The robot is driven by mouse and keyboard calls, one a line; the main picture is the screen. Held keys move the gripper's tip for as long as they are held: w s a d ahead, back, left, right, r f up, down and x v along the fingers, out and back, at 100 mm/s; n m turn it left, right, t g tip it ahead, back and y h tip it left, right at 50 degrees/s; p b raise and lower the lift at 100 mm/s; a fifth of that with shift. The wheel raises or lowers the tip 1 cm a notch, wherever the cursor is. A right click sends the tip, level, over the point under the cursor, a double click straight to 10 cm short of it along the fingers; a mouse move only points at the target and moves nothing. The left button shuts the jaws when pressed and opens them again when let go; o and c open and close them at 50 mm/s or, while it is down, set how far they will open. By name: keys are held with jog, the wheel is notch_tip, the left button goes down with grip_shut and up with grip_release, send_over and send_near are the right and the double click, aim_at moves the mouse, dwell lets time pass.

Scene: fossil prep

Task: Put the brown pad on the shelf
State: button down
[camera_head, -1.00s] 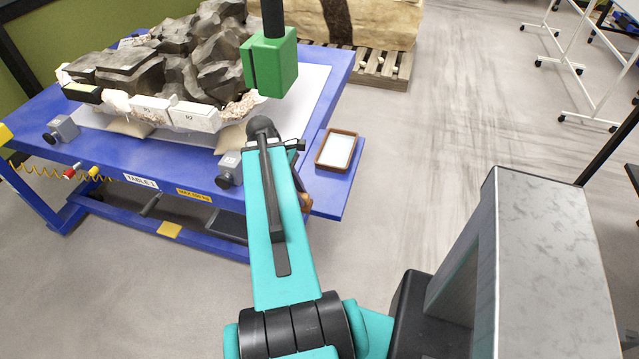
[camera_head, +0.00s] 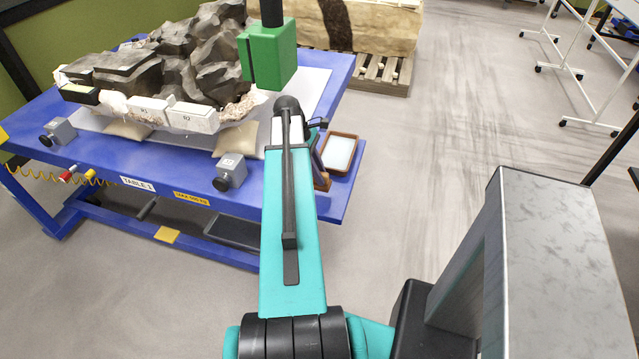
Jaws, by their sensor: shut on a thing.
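The brown pad (camera_head: 321,178) shows only as a narrow brown edge beside the right side of my teal forearm, and the forearm hides the rest of it. My gripper (camera_head: 318,150) is mostly hidden behind the forearm too, with only small dark and grey parts showing at its right. It is shut on the brown pad, close to the right end of the blue table. The blue side shelf (camera_head: 336,204) sticks out at that end of the table, just beyond and below my gripper. I cannot tell the gap between the pad and the shelf.
A brown-rimmed tray with a pale inside (camera_head: 354,149) lies on the side shelf, right of my gripper. A green block (camera_head: 267,57) hangs on a black post above. A dark fossil (camera_head: 165,60), tan sandbags (camera_head: 238,140) and grey clamps (camera_head: 229,172) occupy the table (camera_head: 100,170).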

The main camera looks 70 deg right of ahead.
jog(key=shift+f, duration=0.1)
dwell(0.3)
jog(key=shift+f+b, duration=1.65)
jog(key=shift+b, duration=0.05)
jog(key=shift+f, duration=0.1)
jog(key=c, duration=1.6)
grip_release()
jog(key=shift+b+v, duration=0.7)
jog(key=shift+v, duration=5.4)
jog(key=shift+s, duration=0.2)
